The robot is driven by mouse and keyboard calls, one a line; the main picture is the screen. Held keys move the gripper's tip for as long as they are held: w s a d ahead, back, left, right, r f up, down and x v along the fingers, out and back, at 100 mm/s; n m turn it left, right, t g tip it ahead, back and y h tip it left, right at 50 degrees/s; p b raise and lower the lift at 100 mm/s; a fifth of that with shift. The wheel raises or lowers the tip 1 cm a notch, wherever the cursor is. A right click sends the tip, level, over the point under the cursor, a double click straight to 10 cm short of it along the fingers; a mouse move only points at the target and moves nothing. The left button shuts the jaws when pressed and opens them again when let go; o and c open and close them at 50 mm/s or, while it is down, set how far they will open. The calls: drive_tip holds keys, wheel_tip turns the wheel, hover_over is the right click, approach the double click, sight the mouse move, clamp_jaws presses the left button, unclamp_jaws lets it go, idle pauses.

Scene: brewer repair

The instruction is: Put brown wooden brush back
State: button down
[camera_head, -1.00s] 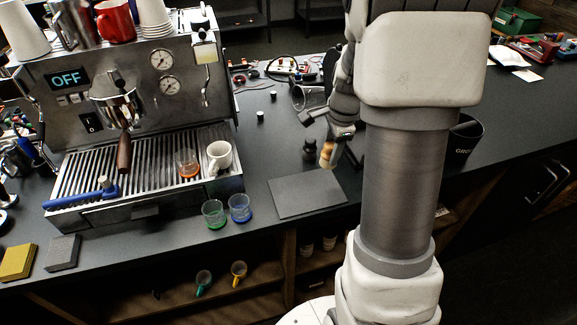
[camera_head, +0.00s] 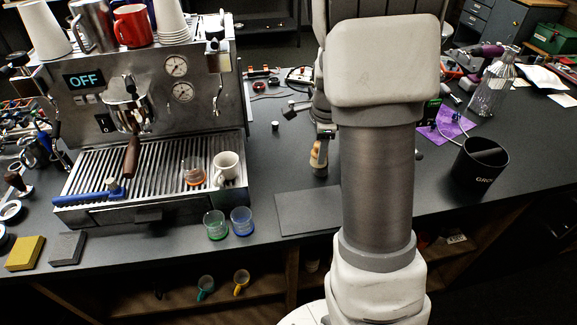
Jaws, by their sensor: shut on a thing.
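My gripper (camera_head: 325,133) is shut on a small tan wooden thing (camera_head: 319,155), which looks like the brown wooden brush. It hangs roughly upright, below the jaws, behind the dark grey mat (camera_head: 296,218) on the counter. Its lower end is dark and small, and I cannot tell whether it touches the counter. My own arm hides the area just to the right of it and part of the mat.
The espresso machine (camera_head: 215,130) stands left, with a blue-handled brush (camera_head: 88,198) on its drip tray. A green glass (camera_head: 215,226) and a blue glass (camera_head: 241,222) stand in front. A black bin (camera_head: 478,172) and a bottle (camera_head: 492,90) stand right.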

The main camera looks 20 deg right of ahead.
drive_tip(key=w+a+f, duration=0.2)
drive_tip(key=w+a, duration=0.1)
drive_tip(key=w+a+f, duration=0.2)
drive_tip(key=w+f, duration=0.1)
drive_tip(key=shift+w+a+p, duration=0.1)
drive_tip(key=shift+a+p, duration=0.3)
drive_tip(key=shift+f, duration=2.05)
drive_tip(key=shift+f, duration=0.15)
drive_tip(key=shift+c, duration=1.4)
unclamp_jaws()
